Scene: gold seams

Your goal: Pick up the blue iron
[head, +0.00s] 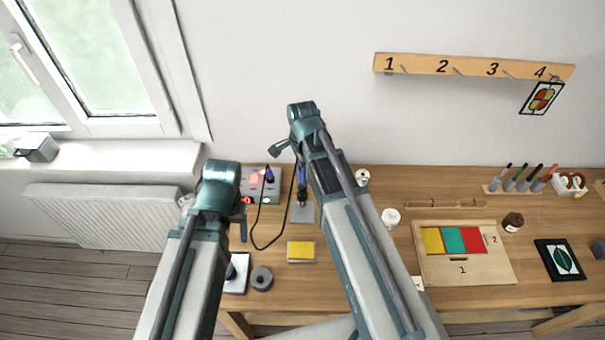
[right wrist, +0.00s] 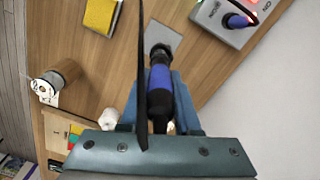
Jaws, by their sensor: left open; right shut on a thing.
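The blue iron (right wrist: 160,80) has a blue grip and dark ends. My right gripper (right wrist: 158,112) is shut on it, with a finger on either side. In the head view the blue iron (head: 302,174) is upright and partly hidden by my right arm. Its lower end is over a small grey plate (head: 302,213); I cannot tell whether they touch. A black cable (head: 257,228) loops nearby and crosses in front of the iron in the right wrist view. My left gripper (head: 243,226) is open at the left, mostly hidden by its own wrist.
A grey station (head: 275,189) with a purple-handled tool (head: 269,175) and a red glow stands left of the plate. A yellow sponge (head: 300,249) and a dark round object (head: 262,278) lie nearer the front. A wooden board (head: 464,270) with coloured panels lies right.

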